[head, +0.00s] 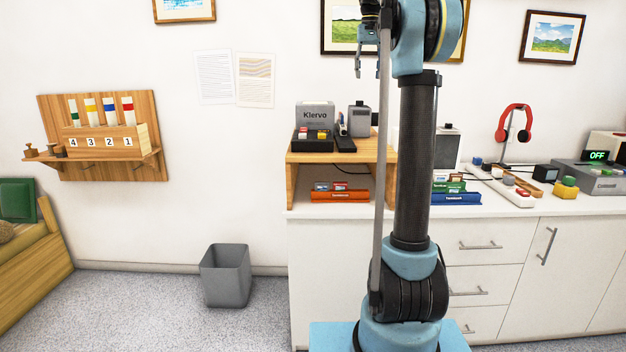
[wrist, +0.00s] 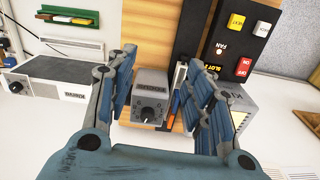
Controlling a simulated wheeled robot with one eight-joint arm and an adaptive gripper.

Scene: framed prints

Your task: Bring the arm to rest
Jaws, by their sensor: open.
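My gripper (head: 366,50) shows at the top of the head view, raised high in front of the wall and a framed print. My blue and black arm stands upright in the middle of that view. In the wrist view my gripper (wrist: 165,95) has its two blue fingers wide apart. Nothing is held between them. Beyond the fingers lie a small grey box with a knob (wrist: 150,104) and a wooden surface (wrist: 150,40), apart from the fingers as far as I can tell.
A white counter (head: 500,207) carries a wooden stand (head: 292,180), red headphones (head: 513,122) and a device reading OFF (head: 590,172). A wooden wall rack (head: 100,165) hangs at left. A grey bin (head: 226,277) stands on the floor, which is clear around it.

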